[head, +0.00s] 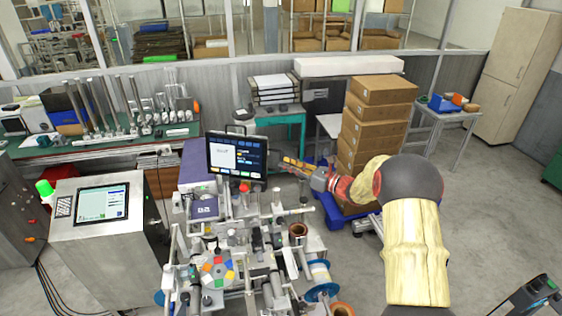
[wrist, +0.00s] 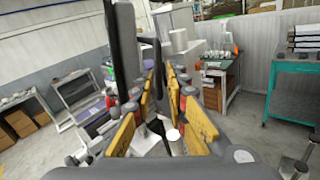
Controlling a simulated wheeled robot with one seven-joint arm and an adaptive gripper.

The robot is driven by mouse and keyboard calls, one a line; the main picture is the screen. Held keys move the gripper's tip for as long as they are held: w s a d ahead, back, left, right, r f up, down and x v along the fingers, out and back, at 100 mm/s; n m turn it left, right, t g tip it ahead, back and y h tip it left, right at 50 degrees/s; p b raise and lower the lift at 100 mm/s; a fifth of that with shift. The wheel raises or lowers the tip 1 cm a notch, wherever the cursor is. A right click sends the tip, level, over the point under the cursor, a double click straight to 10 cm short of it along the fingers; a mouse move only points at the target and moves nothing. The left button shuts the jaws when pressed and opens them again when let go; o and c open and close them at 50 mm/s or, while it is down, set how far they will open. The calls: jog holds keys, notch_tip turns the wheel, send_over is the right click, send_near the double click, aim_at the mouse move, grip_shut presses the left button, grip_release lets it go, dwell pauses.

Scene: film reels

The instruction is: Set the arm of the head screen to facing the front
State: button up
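The head screen (head: 237,156) is a black-framed monitor with a lit blue and white display, on top of the machine in the middle of the head view. Its display faces the camera. In the wrist view the screen (wrist: 122,48) shows nearly edge-on as a tall dark slab, up and left of the fingers. My gripper (head: 287,161) is just right of the screen's right edge and points left at it. In the wrist view its yellow-padded fingers (wrist: 163,88) are apart, with nothing clearly held. The screen's supporting arm is mostly hidden.
The machine's rollers and a coloured wheel (head: 217,273) lie below the screen. A second console (head: 103,203) stands at left. Stacked cardboard boxes (head: 380,115) stand behind my arm. A teal table (head: 297,118) is at the back. Open floor lies at right.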

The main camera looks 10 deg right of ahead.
jog(key=shift+x, duration=1.6)
jog(key=shift+a, duration=0.1)
jog(key=shift+c, duration=0.5)
grip_shut()
